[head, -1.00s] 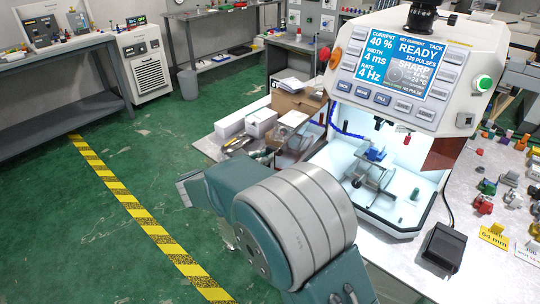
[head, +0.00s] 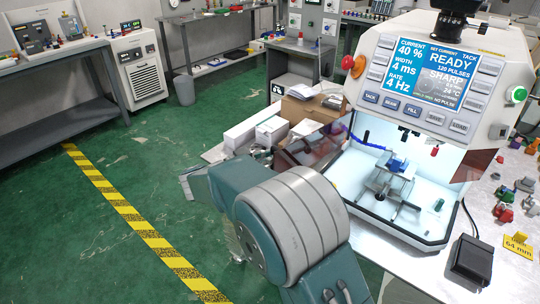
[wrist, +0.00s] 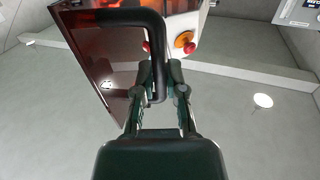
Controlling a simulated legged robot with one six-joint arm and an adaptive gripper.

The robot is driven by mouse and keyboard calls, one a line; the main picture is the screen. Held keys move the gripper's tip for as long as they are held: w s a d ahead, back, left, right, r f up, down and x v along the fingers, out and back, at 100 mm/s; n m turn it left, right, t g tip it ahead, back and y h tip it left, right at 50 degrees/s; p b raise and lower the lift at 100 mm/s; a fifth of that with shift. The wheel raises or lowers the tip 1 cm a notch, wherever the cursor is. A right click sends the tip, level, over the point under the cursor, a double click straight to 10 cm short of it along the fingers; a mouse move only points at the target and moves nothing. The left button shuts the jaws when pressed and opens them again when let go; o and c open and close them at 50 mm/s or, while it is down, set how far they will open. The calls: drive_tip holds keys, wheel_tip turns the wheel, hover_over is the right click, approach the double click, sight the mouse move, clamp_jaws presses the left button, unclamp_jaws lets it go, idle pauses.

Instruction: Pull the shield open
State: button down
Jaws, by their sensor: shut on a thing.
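The shield (wrist: 105,60) is a dark red see-through panel, swung out at the left side of the machine's lit chamber (head: 405,205). It also shows in the head view (head: 316,148) as a reddish sheet beside the opening. Its black bent handle (wrist: 112,17) crosses the top of the wrist view and runs down between my fingers. My gripper (wrist: 160,82) is shut on this handle.
A red knob on an orange base (head: 353,65) is on the machine's left side. White boxes (head: 255,131) stand left of the machine. A black pedal-like box (head: 470,261) and a yellow sign (head: 518,245) lie at the right. Green floor at the left is clear.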

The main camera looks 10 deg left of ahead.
drive_tip(key=shift+d, duration=0.1)
drive_tip(key=c, duration=0.7)
unclamp_jaws()
drive_tip(key=shift+w+d, duration=0.1)
drive_tip(key=v, duration=1.2)
